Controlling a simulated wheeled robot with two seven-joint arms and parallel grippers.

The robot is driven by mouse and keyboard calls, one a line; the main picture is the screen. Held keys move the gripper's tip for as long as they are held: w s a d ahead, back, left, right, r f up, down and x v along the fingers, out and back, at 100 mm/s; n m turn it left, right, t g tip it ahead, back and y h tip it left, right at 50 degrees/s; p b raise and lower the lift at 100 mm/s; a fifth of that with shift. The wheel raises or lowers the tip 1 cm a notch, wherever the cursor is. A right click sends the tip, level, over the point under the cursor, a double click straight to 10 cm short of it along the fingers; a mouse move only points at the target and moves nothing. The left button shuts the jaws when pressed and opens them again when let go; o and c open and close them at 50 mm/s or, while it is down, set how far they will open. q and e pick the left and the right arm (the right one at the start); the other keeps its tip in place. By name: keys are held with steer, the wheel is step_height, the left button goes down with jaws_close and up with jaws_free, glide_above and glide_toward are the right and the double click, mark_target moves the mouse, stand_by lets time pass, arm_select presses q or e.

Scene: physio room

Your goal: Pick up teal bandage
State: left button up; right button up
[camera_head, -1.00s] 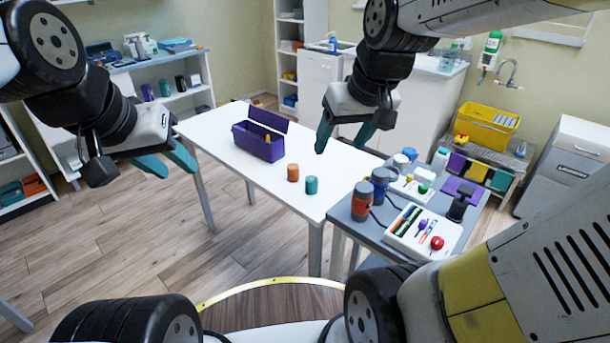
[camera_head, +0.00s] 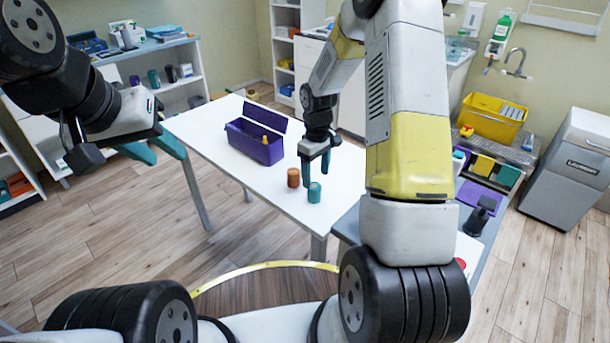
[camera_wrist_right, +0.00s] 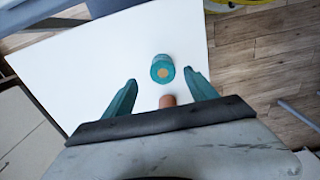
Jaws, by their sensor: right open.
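The teal bandage (camera_head: 314,193) is a short upright roll on the white table, near its front right edge. In the right wrist view the teal bandage (camera_wrist_right: 162,68) lies ahead of and between the open fingertips, apart from them. My right gripper (camera_head: 316,168) is open and empty, pointing down just behind and above the bandage; it also shows in the right wrist view (camera_wrist_right: 159,88). An orange-brown bandage (camera_head: 293,178) stands left of the teal one and is partly hidden behind the gripper body in the right wrist view (camera_wrist_right: 168,101). My left gripper (camera_head: 160,150) is open and empty left of the table.
A purple box (camera_head: 262,147) with an open lid stands on the white table (camera_head: 225,174), an orange item inside. A grey side table (camera_head: 475,250) adjoins on the right, mostly hidden by my right arm. The table's front left is clear.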

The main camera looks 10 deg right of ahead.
mark_target(314, 186)
steer(key=f, duration=0.6)
steer(key=shift+s+a+f, duration=0.1)
steer(key=shift+a+f, duration=0.1)
steer(key=shift+a, duration=0.05)
steer(key=c, duration=1.4)
